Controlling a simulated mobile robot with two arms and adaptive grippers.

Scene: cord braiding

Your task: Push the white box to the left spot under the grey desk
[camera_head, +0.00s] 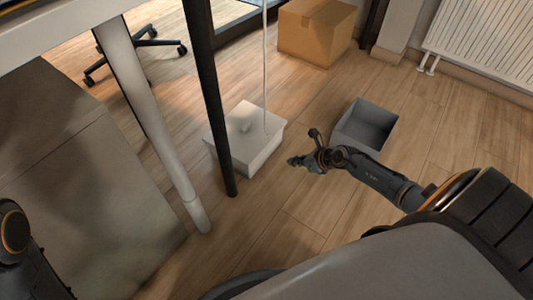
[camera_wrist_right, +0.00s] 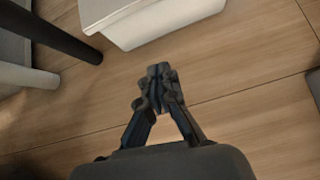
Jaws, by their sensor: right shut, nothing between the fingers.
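The white box (camera_head: 252,150) with a lid and a small knob stands on the wooden floor, behind and beside the dark desk leg. A thin pale cord or rod rises from its top. The box also shows at the top of the right wrist view (camera_wrist_right: 165,22). The grey desk (camera_head: 60,32) fills the upper left, with a dark leg (camera_head: 208,95) and a pale leg (camera_head: 160,130). My right gripper (camera_head: 299,161) is shut and empty, just right of the box, with a gap between them. My left arm shows at the lower left edge; its gripper is out of view.
An open grey bin (camera_head: 374,112) stands right of the box, close behind my right arm. A cardboard box (camera_head: 315,35), a radiator (camera_head: 485,40) and a chair base (camera_head: 140,45) are farther back. A grey panel (camera_head: 75,200) lies left of the pale leg. Floor in front of the box is clear.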

